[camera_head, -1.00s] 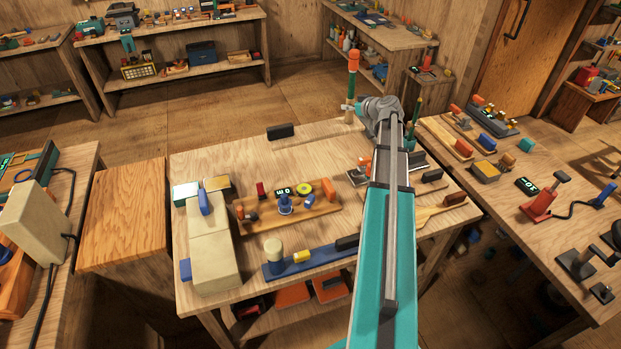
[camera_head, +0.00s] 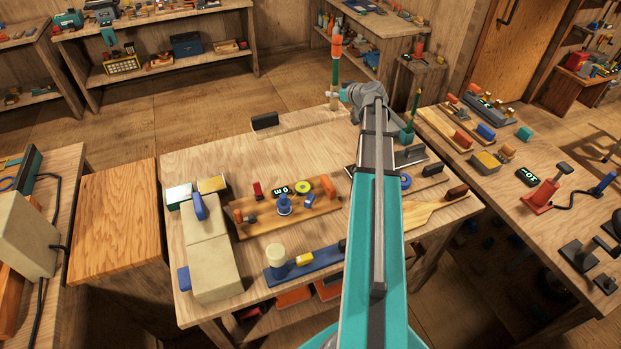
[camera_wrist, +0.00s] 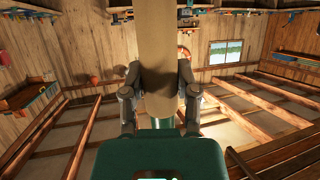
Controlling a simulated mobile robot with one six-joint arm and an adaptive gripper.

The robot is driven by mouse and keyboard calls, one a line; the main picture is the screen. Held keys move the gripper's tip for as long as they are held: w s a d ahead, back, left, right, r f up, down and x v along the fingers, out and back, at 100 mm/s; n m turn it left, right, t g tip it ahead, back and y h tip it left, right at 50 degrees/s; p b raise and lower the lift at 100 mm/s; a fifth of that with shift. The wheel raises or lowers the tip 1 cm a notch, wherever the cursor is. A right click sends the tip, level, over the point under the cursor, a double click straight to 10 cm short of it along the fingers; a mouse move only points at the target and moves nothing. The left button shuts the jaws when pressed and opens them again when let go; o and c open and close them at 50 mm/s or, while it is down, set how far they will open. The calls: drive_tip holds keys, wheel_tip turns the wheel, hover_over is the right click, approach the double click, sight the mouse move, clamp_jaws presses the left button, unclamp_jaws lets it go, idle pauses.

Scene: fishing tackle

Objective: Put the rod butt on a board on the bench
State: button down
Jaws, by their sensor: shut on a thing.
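The rod butt (camera_head: 335,72) stands upright in my gripper (camera_head: 339,96), with an orange top and a green section below it. In the wrist view, my gripper (camera_wrist: 160,92) is shut on its thick tan grip (camera_wrist: 158,60), with one finger on each side. It is above the far edge of the bench (camera_head: 310,158), apart from the boards as far as I can tell. A pale board (camera_head: 305,120) with a black block lies along the bench's far edge. Other boards are a brown one with orange ends (camera_head: 300,222), a blue one (camera_head: 325,257) and a paddle-shaped one (camera_head: 428,213).
A beige box-like thing (camera_head: 212,262) stands at the bench's left front. A green upright thing (camera_head: 413,110) stands near its right back corner. Side tables flank the bench on the left (camera_head: 113,215) and right (camera_head: 540,225). The bench's back middle looks clear.

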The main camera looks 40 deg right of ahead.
drive_tip(key=shift+s+d+f+b, duration=0.1)
drive_tip(key=shift+s+f+b, duration=0.2)
drive_tip(key=shift+f, duration=0.1)
wheel_tip(320, 180, down, 9)
drive_tip(key=b, duration=0.8)
drive_tip(key=shift+b, duration=0.4)
drive_tip(key=shift+w, duration=0.1)
drive_tip(key=s+f+b+x, duration=0.1)
drive_tip(key=f+b+x, duration=0.1)
drive_tip(key=b+x, duration=0.7)
drive_tip(key=d+x, duration=0.1)
drive_tip(key=x, duration=0.5)
drive_tip(key=shift+f, duration=0.45)
drive_tip(key=shift+w, duration=0.1)
drive_tip(key=shift+w+f, duration=0.1)
